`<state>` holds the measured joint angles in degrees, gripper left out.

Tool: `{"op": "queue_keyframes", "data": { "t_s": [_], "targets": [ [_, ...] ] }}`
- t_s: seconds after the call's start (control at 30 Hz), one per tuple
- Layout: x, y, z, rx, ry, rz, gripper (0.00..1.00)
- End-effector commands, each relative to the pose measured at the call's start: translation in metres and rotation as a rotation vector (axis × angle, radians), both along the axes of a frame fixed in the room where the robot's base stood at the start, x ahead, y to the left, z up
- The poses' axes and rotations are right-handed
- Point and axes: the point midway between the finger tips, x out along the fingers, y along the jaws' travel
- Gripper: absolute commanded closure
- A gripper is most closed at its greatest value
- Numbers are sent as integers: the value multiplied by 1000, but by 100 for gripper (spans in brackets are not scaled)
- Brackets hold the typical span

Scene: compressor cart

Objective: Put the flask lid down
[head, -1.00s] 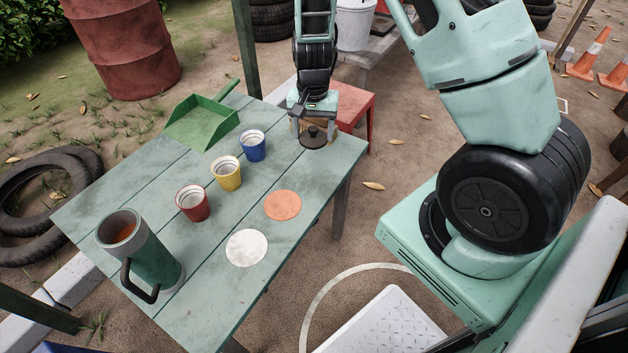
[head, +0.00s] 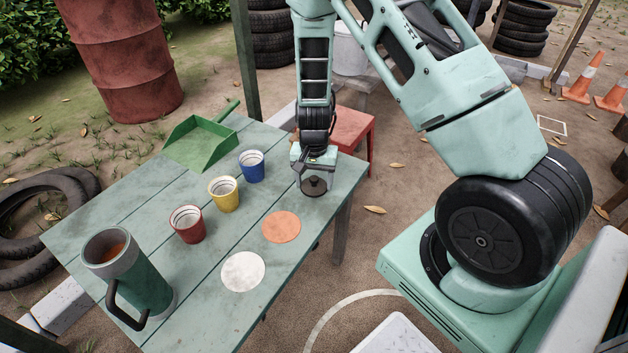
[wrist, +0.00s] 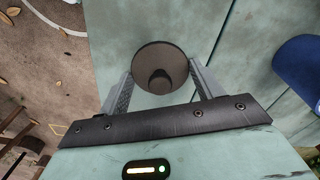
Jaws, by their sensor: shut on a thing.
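The flask lid (head: 313,187) is a dark brown disc with a small knob. My gripper (head: 314,180) is shut on it at the far right end of the table. In the wrist view, the lid (wrist: 159,62) sits between the two grey fingers of my gripper (wrist: 163,82). The lid is at or very near the tabletop; I cannot tell whether it touches. The green flask (head: 140,283) stands open at the near left end, with brown liquid inside and a black handle.
Red (head: 187,225), yellow (head: 224,195) and blue (head: 252,166) cups stand in a row on the green table (head: 205,290). An orange disc (head: 281,227) and a white disc (head: 243,272) lie flat. A green dustpan (head: 199,145) is at the back.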

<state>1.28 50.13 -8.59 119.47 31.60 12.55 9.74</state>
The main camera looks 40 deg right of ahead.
Motion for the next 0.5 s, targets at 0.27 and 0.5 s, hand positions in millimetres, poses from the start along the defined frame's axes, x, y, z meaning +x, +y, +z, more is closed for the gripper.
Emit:
{"op": "queue_keyframes", "data": {
  "t_s": [0.27, 0.5],
  "targets": [
    [0, 0, -2, 0, 0, 1, 23],
    [0, 0, -2, 0, 0, 1, 13]
  ]
}}
